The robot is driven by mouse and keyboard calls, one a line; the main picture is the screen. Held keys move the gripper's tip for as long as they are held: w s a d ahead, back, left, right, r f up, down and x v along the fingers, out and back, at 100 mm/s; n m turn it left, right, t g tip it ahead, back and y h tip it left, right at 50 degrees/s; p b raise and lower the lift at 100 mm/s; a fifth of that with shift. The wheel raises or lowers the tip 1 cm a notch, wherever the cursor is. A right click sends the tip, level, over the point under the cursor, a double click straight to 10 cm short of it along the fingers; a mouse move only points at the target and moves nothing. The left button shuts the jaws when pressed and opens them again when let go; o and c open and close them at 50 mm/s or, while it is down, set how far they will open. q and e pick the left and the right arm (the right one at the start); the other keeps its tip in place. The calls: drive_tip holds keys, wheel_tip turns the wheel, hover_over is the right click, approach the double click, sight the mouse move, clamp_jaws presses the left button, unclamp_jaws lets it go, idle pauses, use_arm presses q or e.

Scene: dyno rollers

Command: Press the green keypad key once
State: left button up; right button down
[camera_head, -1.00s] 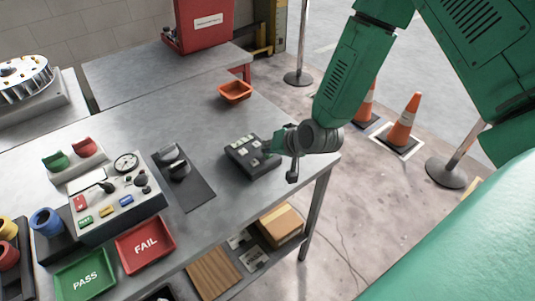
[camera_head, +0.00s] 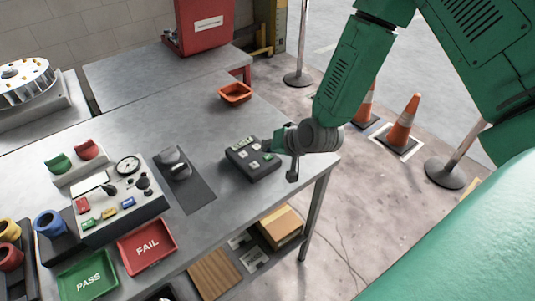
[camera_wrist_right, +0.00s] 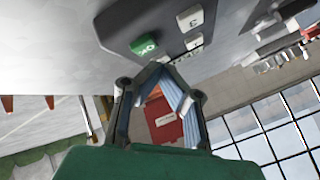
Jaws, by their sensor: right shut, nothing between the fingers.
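The dark keypad (camera_head: 256,166) lies on the grey table near its right edge, with several pale keys. My right gripper (camera_head: 271,146) is at the keypad's right side, close to the green key. In the right wrist view the gripper (camera_wrist_right: 155,68) is shut and empty, its tips just below the key in the picture. Whether they touch it I cannot tell. My left gripper is not in view.
A dark mat with a black device (camera_head: 174,163) lies left of the keypad. A control box (camera_head: 118,198), a red FAIL tray (camera_head: 146,246) and a green PASS tray (camera_head: 88,276) stand further left. An orange tray (camera_head: 235,93) is behind. Bare table surrounds the keypad.

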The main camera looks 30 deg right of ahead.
sight(268, 157)
wheel_tip(268, 157, up, 5)
drive_tip(key=p, duration=0.4)
idle(0.3)
drive_tip(key=shift+f, duration=0.1)
idle(0.5)
